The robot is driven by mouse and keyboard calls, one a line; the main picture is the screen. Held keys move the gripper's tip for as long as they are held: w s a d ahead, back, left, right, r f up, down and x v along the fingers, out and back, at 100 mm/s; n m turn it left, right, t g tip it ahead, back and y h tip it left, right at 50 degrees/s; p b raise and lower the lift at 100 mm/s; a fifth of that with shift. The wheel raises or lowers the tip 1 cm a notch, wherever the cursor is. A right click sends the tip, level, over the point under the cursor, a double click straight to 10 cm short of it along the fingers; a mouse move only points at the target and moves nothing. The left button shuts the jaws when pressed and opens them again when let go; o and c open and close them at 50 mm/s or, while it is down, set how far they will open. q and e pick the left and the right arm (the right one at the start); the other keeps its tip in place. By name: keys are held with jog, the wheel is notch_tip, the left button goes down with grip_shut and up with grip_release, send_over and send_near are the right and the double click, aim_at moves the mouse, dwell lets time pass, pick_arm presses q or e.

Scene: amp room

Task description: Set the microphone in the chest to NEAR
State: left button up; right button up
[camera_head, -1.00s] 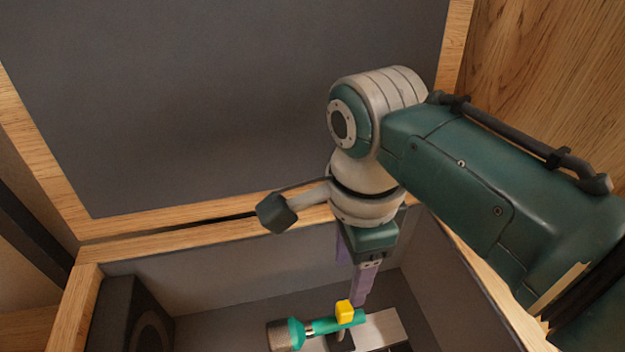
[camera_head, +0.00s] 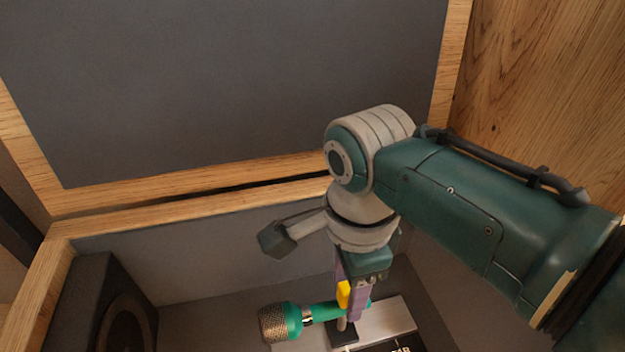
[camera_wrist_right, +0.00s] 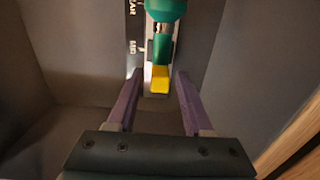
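The teal microphone (camera_head: 312,313) with a round metal grille head (camera_head: 280,322) lies over a labelled grey plate (camera_head: 388,320) inside the open chest (camera_head: 200,246). A yellow block (camera_head: 344,293) is on its handle end; it also shows in the right wrist view (camera_wrist_right: 160,80). My right gripper (camera_head: 350,292) points down into the chest with its purple fingers on either side of the yellow block. In the right wrist view my right gripper (camera_wrist_right: 159,74) is open, with a gap on each side of the block. The microphone's stem is beside the MID label (camera_wrist_right: 134,47). My left gripper is out of view.
A dark speaker (camera_head: 100,300) stands at the chest's left side. The grey-lined lid (camera_head: 230,90) stands open behind. Wooden rims and grey inner walls surround the gripper. The chest floor around the plate looks clear.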

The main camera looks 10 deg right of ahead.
grip_shut()
dwell(1.2)
